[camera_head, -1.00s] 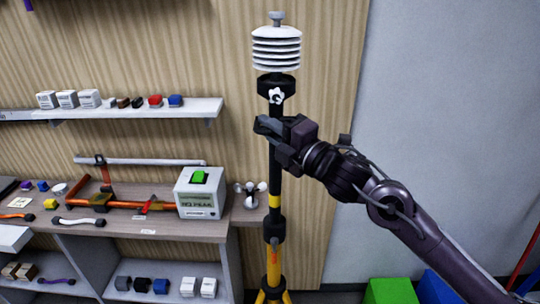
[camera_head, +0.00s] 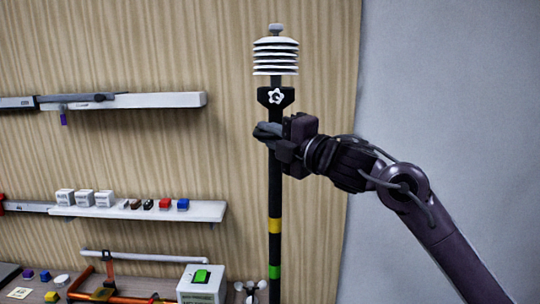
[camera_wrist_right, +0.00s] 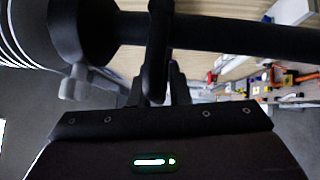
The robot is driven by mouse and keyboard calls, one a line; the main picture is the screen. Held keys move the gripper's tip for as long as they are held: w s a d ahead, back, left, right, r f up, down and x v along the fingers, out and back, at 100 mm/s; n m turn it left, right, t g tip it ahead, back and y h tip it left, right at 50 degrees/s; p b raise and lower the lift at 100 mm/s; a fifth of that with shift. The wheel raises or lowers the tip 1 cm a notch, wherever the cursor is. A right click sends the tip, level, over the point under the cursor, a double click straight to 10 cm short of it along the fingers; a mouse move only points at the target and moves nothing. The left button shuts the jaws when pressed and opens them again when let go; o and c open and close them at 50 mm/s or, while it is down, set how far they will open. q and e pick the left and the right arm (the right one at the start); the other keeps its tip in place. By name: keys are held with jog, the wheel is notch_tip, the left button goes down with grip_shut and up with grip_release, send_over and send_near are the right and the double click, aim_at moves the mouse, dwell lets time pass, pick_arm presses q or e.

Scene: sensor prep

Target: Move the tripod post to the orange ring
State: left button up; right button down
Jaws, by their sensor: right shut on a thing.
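The dark tripod post (camera_head: 275,180) stands upright in the head view. It carries a white louvred sensor shield (camera_head: 276,56) on top and a black clamp with a white knob (camera_head: 276,97) below it. A yellow band (camera_head: 275,226) and a green band (camera_head: 275,272) show lower on the post. The tripod's base and any orange ring are outside the view. My right gripper (camera_head: 271,135) is shut on the post just under the clamp. My left gripper is not in view.
A shelf (camera_head: 140,210) with small boxes and coloured blocks is on the wall to the left, with another shelf (camera_head: 150,100) above it. A white box with a green button (camera_head: 201,284) stands on the bench at lower left.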

jog(key=shift+r+p, duration=0.35)
jog(key=shift+r, duration=1.9)
jog(key=c, duration=1.5)
grip_release()
jog(key=shift+f, duration=0.25)
jog(key=shift+s+d+f+b, duration=0.2)
jog(key=shift+b, duration=0.15)
jog(key=b, duration=0.4)
send_near(272, 117)
jog(key=s+a+r, duration=0.1)
jog(key=s+a, duration=0.1)
jog(key=shift+s+r, duration=0.1)
